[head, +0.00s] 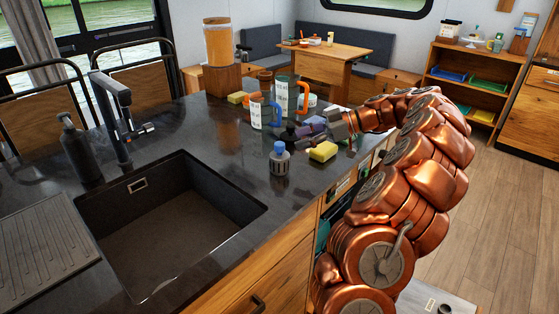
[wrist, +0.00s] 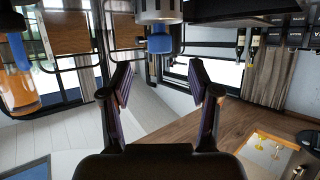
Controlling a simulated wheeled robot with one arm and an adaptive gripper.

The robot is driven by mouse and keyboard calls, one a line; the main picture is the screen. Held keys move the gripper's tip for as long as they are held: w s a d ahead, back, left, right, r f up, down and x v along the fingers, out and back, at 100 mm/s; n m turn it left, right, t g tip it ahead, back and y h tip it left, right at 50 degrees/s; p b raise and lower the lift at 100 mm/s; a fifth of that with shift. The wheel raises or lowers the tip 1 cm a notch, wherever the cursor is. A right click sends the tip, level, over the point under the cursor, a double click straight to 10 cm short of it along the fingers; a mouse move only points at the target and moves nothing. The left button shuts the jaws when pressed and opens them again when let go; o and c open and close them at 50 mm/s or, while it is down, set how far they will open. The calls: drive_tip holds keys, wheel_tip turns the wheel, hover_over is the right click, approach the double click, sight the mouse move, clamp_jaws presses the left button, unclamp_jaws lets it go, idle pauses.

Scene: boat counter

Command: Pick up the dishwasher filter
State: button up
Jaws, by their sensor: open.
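What I take to be the dishwasher filter (head: 280,163) is a small grey cylinder with a blue cap, upright on the dark counter near its front edge. My gripper (head: 291,131) is open and empty, low over the counter just behind the filter in the head view. In the wrist view, which is upside down, a grey cylinder with a blue cap, apparently the same filter (wrist: 158,42), shows at the top centre. It lies beyond the open fingers (wrist: 160,82), and its base is cut off by the frame edge.
A yellow sponge (head: 323,151) lies right of the filter. The sink (head: 170,225) is at front left; bare counter lies between.

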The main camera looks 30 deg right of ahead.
sight(284, 144)
drive_tip(key=shift+p+x, duration=1.05)
drive_tip(key=shift+x, duration=1.95)
drive_tip(key=shift+c, duration=0.3)
clamp_jaws()
